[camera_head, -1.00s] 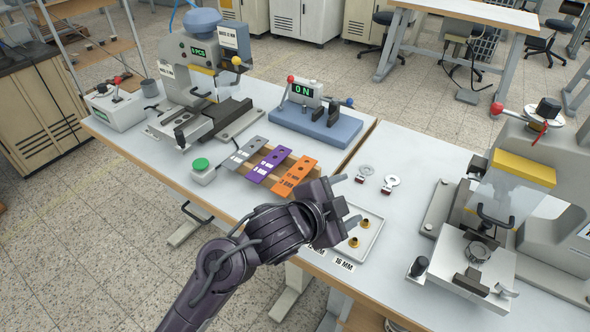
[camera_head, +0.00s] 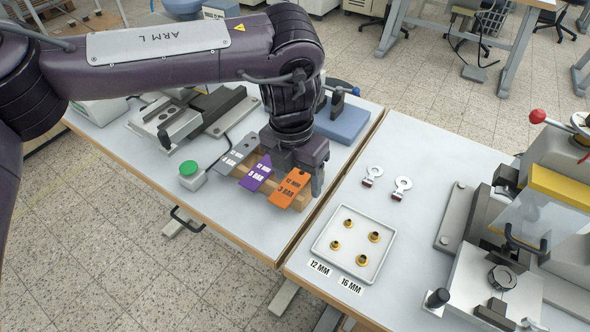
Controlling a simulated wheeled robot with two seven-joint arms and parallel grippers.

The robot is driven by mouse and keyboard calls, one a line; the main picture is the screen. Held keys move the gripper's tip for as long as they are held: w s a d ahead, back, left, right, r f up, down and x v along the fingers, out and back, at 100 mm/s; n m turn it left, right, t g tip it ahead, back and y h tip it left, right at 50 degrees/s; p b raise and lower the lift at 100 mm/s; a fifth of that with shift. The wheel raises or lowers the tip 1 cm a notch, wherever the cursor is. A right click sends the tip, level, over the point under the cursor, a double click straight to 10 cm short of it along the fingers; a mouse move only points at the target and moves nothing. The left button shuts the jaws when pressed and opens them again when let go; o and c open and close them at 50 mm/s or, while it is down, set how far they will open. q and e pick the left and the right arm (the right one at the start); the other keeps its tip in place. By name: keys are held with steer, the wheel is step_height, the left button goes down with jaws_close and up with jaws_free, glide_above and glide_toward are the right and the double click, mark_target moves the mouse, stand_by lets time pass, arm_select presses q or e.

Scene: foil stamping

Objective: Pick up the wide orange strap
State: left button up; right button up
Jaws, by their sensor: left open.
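The orange strap (camera_head: 287,192) lies at the right end of a row of straps, its near end sticking out past a wooden block (camera_head: 263,198). It has dark printing on it, and its far end is hidden under my gripper. My left gripper (camera_head: 298,175) points down over the far part of the orange strap. It is open; one finger shows just right of the strap, and the other is mostly hidden. I cannot tell whether the fingers touch the strap. My right gripper is not in view.
A purple strap (camera_head: 256,178) and a grey strap (camera_head: 238,153) lie left of the orange one. A green button box (camera_head: 190,175) stands further left. A white tray (camera_head: 322,243) with several brass eyelets and two metal tags lie to the right. A press (camera_head: 555,185) stands far right.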

mark_target(282, 196)
arm_select(q)
steer(key=a, duration=0.1)
steer(key=w+r, duration=0.1)
steer(key=a, duration=0.1)
steer(key=shift+w+a+r+y, duration=0.25)
steer(key=shift+a+r+y, duration=0.05)
steer(key=shift+y, duration=0.1)
steer(key=f, duration=0.2)
steer(key=f+p, duration=0.1)
steer(key=f, duration=0.4)
steer(key=shift+a, duration=0.25)
steer(key=shift+f, duration=0.2)
steer(key=shift+f, duration=0.25)
steer(key=shift+c, duration=0.3)
steer(key=c, duration=1)
